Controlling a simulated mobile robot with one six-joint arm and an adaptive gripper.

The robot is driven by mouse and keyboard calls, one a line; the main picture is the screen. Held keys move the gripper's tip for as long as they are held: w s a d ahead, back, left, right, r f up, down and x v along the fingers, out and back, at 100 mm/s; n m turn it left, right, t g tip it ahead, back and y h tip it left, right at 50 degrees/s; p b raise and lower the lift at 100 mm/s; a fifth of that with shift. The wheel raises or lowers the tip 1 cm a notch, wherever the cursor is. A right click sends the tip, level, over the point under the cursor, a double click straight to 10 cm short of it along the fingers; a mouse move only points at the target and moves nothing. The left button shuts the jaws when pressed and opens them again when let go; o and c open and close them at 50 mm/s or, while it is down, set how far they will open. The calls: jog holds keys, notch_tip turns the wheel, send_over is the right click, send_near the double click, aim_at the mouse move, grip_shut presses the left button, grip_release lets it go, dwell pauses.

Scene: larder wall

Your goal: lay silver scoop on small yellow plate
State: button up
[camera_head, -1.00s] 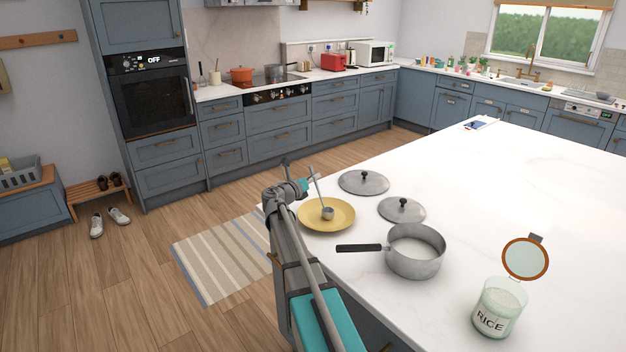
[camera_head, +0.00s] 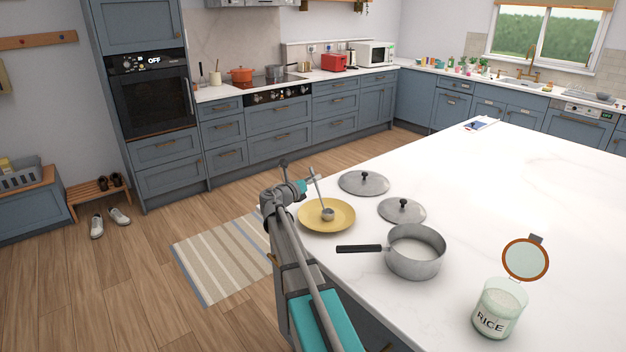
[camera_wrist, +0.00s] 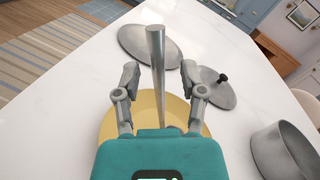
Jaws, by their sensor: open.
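The silver scoop (camera_head: 327,213) rests its bowl on the small yellow plate (camera_head: 341,222), at the island's near left edge. Its handle slants up and left to my gripper (camera_head: 313,181). In the wrist view, the scoop's handle (camera_wrist: 157,70) stands between the two fingers of my gripper (camera_wrist: 162,85), with a gap on each side. My gripper is open around the handle. The yellow plate (camera_wrist: 110,122) lies below, partly hidden by my gripper. The scoop's bowl is hidden in the wrist view.
Two grey lids (camera_head: 363,182) (camera_head: 402,210) lie right of the plate. The island's far right is clear.

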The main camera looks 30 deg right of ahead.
jog(key=v, duration=1.1)
dwell(0.6)
jog(key=s+a+f+m+g+y, duration=0.4)
jog(key=s+a+f+m+y, duration=0.35)
jog(key=s+f+m, duration=0.6)
jog(key=s+a+f+m+g+y, duration=0.1)
jog(key=s+a+f+m+y, duration=0.1)
jog(key=s+a+m+y, duration=0.2)
jog(key=s+a+f+m+g+y, duration=0.1)
jog(key=s+a+f+m+y, duration=0.2)
jog(key=a+m, duration=0.7)
jog(key=shift+s+a+y, duration=0.8)
jog(key=shift+s+y, duration=0.45)
jog(key=shift+s, duration=0.1)
